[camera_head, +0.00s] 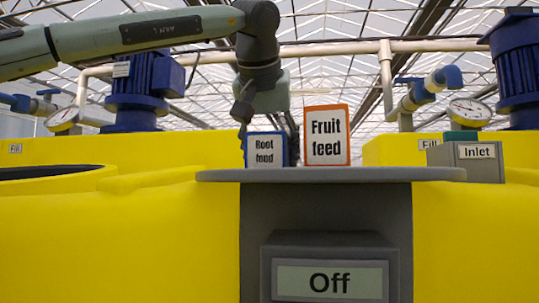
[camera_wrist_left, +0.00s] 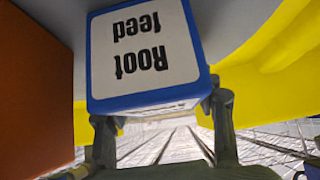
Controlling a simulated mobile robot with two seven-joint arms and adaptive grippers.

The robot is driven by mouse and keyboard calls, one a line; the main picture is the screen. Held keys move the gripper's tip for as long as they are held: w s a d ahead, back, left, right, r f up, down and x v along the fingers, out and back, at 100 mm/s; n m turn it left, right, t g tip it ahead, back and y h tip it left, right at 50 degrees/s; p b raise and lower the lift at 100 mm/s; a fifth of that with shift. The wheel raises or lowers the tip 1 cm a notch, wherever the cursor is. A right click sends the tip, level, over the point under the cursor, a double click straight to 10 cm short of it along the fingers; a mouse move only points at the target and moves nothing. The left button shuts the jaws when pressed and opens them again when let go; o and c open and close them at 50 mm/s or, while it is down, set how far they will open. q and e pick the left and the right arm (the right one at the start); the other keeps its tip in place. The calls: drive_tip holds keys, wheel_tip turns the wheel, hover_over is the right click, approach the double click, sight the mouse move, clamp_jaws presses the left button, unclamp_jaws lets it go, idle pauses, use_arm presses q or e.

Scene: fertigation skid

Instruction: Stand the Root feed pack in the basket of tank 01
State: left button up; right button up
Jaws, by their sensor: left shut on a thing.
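The Root feed pack (camera_head: 265,151) is a white-faced box with a blue border, upright behind the near edge of the grey shelf (camera_head: 330,174). My left gripper (camera_head: 268,133) reaches down over it from above and is shut on it. In the left wrist view the pack (camera_wrist_left: 145,55) sits between both fingers, its label upside down. I cannot tell whether its base touches the shelf. No basket and no tank number can be made out. A yellow tank (camera_head: 120,230) on the left has a dark round opening (camera_head: 45,173). My right gripper is not in view.
The orange-edged Fruit feed pack (camera_head: 326,136) stands just right of the Root feed pack. A grey Inlet box (camera_head: 470,161) stands at the right. Blue motors (camera_head: 140,85), pipes and gauges rise behind. A grey box with an Off display (camera_head: 330,281) is below the shelf.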

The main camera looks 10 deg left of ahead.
use_arm(q)
drive_tip(key=shift+r, duration=0.7)
wheel_tip(320, 180, up, 3)
drive_tip(key=shift+f+p, duration=0.1)
drive_tip(key=shift+p, duration=0.45)
drive_tip(key=s+a+r, duration=0.2)
drive_tip(key=a, duration=0.1)
drive_tip(key=s+a+r, duration=0.2)
drive_tip(key=s+a, duration=0.1)
drive_tip(key=s+a+r, duration=0.2)
drive_tip(key=a+r, duration=0.1)
drive_tip(key=shift+s+a, duration=0.1)
drive_tip(key=shift+s, duration=0.1)
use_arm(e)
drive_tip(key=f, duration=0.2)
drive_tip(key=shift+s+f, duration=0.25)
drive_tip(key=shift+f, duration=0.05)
use_arm(q)
drive_tip(key=shift+s+f, duration=0.1)
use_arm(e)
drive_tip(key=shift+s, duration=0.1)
